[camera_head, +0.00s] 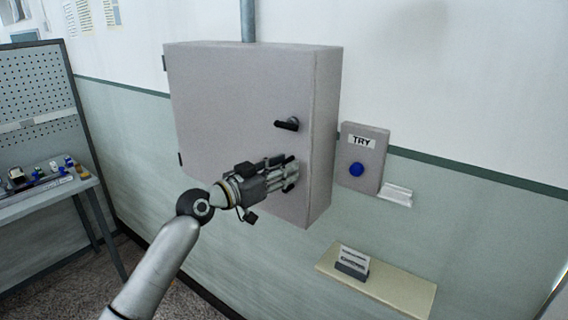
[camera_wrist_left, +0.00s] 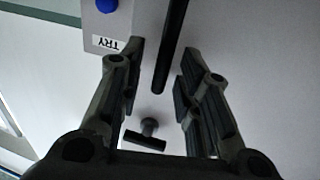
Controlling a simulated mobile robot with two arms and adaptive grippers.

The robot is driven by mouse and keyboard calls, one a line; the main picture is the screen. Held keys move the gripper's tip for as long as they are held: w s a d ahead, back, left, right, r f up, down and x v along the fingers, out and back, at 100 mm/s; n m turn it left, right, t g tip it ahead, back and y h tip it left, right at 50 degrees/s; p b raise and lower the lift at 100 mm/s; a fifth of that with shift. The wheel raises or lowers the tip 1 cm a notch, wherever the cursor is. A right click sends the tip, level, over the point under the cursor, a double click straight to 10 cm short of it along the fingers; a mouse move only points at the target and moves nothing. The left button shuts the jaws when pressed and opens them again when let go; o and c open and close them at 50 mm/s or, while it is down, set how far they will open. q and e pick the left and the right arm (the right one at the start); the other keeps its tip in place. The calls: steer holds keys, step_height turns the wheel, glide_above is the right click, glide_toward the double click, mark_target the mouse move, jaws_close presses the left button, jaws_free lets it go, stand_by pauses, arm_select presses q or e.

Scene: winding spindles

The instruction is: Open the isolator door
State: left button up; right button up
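The isolator is a grey box (camera_head: 235,95) on the wall, with its front door shut. A black T-shaped turn handle (camera_head: 286,124) sits on the door near its right edge. It also shows in the left wrist view (camera_wrist_left: 147,137), below the fingertips. A black bar (camera_wrist_left: 172,45) shows between my left gripper's fingers in that view. In the head view the fingers mostly hide it. My left gripper (camera_head: 281,174) is open in front of the door's lower right part, below the turn handle. I cannot tell whether it touches the bar. My right gripper is out of view.
A grey box marked TRY with a blue button (camera_head: 357,169) is on the wall right of the isolator. A cream shelf (camera_head: 400,290) with a small card holder (camera_head: 352,263) is lower right. A bench (camera_head: 45,195) with small items stands at left.

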arm_select(q)
steer(key=shift+w+d, duration=0.25)
steer(key=shift+d, duration=0.05)
steer(key=shift+a, duration=0.1)
jaws_close()
steer(key=shift+s, duration=0.1)
